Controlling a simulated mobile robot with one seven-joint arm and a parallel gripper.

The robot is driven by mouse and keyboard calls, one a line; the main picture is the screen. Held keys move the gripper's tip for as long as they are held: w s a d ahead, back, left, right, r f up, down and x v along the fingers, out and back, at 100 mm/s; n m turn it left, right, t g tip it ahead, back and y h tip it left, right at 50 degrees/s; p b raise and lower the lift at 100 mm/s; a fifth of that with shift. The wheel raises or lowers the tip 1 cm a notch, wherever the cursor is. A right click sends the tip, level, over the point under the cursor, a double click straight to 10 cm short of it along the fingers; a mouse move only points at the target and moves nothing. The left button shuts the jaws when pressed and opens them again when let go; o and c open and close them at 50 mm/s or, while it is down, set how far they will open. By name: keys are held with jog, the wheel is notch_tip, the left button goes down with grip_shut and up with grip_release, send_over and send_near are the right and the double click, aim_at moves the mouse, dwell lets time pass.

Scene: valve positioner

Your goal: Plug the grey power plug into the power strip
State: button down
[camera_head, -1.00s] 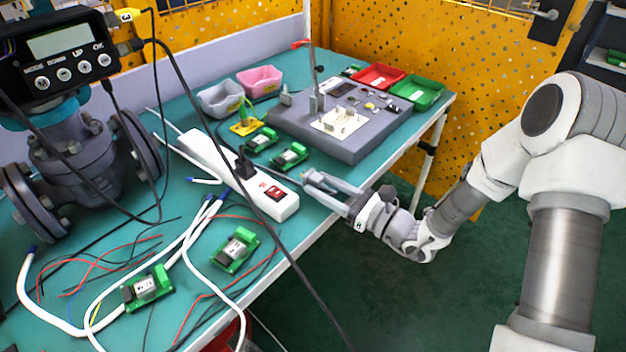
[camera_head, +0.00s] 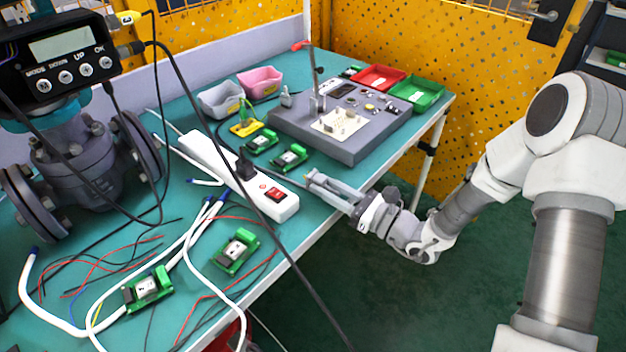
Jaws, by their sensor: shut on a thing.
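The white power strip (camera_head: 205,158) lies slantwise on the green table, with a red switch (camera_head: 276,194) at its near end. A black plug (camera_head: 246,168) sits in it just behind the switch. My gripper (camera_head: 314,181) is low over the table's right edge, just right of the strip's switch end and apart from it. Its jaws are shut on a small grey thing, too small and covered by the fingers to identify surely. A small grey plug-like piece (camera_head: 286,98) stands farther back, beside the pink bin; I cannot tell whether it is the power plug.
Green terminal modules (camera_head: 290,157) lie between the strip and a grey fixture board (camera_head: 345,140). Grey and pink bins (camera_head: 262,79) and red and green trays (camera_head: 418,92) stand behind. A valve with positioner (camera_head: 75,150) fills the left. Loose wires and a hanging black cable cross the front.

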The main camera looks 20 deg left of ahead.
jog(key=shift+s+d+r+p, duration=0.25)
jog(key=shift+d+r+p, duration=0.3)
jog(key=shift+d, duration=0.2)
jog(key=shift+s+d+r+p, duration=0.25)
jog(key=shift+d+r+p, duration=0.25)
jog(key=shift+d, duration=0.25)
jog(key=shift+s+d+r+p, duration=0.25)
jog(key=shift+d+r+p, duration=0.3)
jog(key=shift+d, duration=0.2)
